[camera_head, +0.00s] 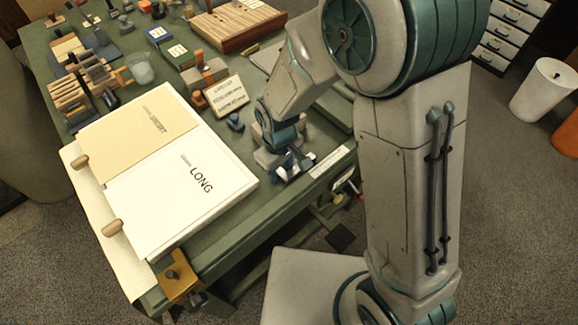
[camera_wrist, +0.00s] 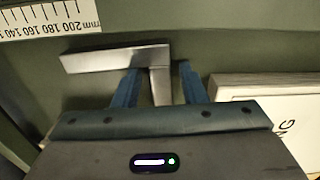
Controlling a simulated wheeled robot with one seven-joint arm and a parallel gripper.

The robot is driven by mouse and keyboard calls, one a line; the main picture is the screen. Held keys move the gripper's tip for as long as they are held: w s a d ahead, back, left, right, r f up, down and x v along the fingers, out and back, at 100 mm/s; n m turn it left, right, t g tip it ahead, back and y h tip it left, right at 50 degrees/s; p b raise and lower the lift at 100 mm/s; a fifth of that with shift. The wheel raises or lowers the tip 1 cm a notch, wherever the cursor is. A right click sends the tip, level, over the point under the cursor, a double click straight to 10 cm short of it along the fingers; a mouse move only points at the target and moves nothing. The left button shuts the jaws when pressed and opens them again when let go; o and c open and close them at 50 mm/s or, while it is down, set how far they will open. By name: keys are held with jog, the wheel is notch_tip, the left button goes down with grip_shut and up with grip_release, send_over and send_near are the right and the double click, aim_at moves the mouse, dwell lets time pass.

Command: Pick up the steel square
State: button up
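The steel square (camera_wrist: 115,58) is an L-shaped bright metal piece on the green bench top in the wrist view. One leg runs to the left and the other points down toward my gripper. My gripper (camera_wrist: 158,82) is open, with one blue finger on each side of the downward leg and a gap showing on both sides. The lower end of that leg is hidden behind the gripper body. In the head view my gripper (camera_head: 290,168) is low over the bench near its right edge, and the square is mostly hidden there.
A white stack marked LONG (camera_head: 187,205) lies left of my gripper; its edge shows in the wrist view (camera_wrist: 265,88). A millimetre scale (camera_wrist: 45,18) lies along the bench edge. A small sign (camera_head: 227,96) and a dark blue piece (camera_head: 235,122) stand behind.

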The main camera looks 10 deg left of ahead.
grip_shut()
jog(key=shift+r, duration=0.1)
jog(key=shift+w+r, duration=0.1)
jog(key=shift+r, duration=0.45)
notch_tip(320, 180, up, 3)
jog(key=shift+f, duration=0.15)
jog(key=shift+d+r, duration=4.6)
jog(key=shift+d, duration=1.4)
jog(key=shift+m, duration=0.3)
jog(key=a+f, duration=0.2)
jog(key=a, duration=0.1)
jog(key=a+f, duration=0.2)
jog(key=a, duration=0.2)
jog(key=s+a+f, duration=0.1)
jog(key=a+f, duration=0.1)
jog(key=a, duration=0.2)
jog(key=shift+a+f+p, duration=0.15)
jog(key=shift+f+p, duration=0.2)
jog(key=shift+f, duration=2.05)
